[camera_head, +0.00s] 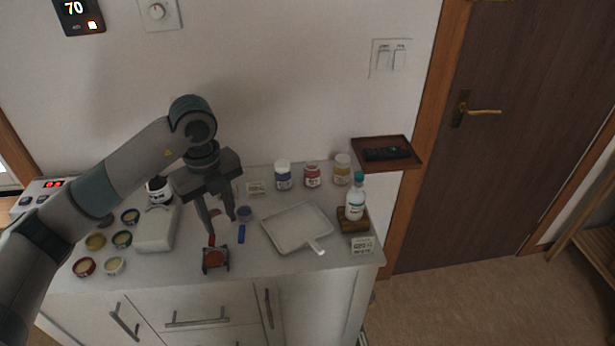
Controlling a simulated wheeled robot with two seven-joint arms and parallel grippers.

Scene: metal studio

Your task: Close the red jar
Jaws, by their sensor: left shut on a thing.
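A jar with a red label (312,176) stands upright at the back of the cabinet top, between a blue one and a yellow one. A small round red-orange thing (214,259) sits in a dark frame at the front edge; whether it is a jar or a lid, I cannot tell. A red-rimmed round pot (84,267) stands at the front left. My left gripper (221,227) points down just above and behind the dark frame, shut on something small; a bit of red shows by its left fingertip. The held thing is mostly hidden. My right gripper is not in view.
Several small pots (122,239) stand at left beside a pale block (157,230). A white tray with a handle (297,228) lies right of the gripper, with a blue piece (241,234) between. A white bottle (355,197) stands on a wooden block at right.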

